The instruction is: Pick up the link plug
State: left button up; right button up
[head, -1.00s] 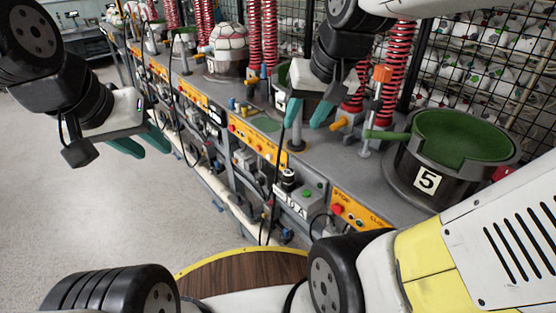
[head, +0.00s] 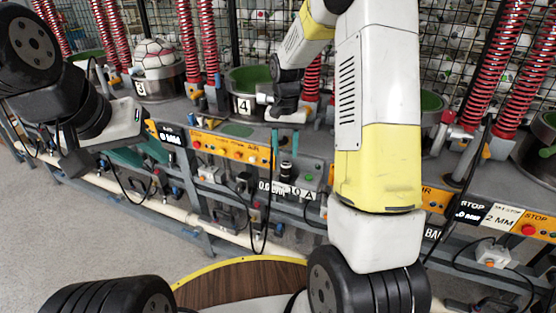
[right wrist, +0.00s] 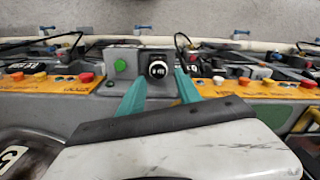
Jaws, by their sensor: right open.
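The link plug appears to be the black cylinder with a pale band (head: 286,170) on the grey control box at the front of the bench. In the right wrist view, the dark round plug (right wrist: 157,68) sits on the box beside a green button. My right gripper (head: 285,138) is open, its teal fingers pointing down just above the plug. In the right wrist view, its fingertips (right wrist: 158,84) lie on either side of the plug's line, with nothing held. My left gripper (head: 136,156) hangs at the left, fingers apart and empty, away from the plug.
The grey control box (head: 305,178) has a green button beside the plug. Press bowl 4 (head: 243,104) stands behind, and a panelled ball (head: 155,53) sits in press 3. Black cables (head: 262,215) hang in front. Open floor (head: 120,240) lies at the left.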

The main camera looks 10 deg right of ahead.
aim_at(286, 164)
notch_tip(286, 164, down, 7)
jog(key=shift+s+d+r, duration=0.1)
jog(key=shift+d, duration=0.05)
grip_shut()
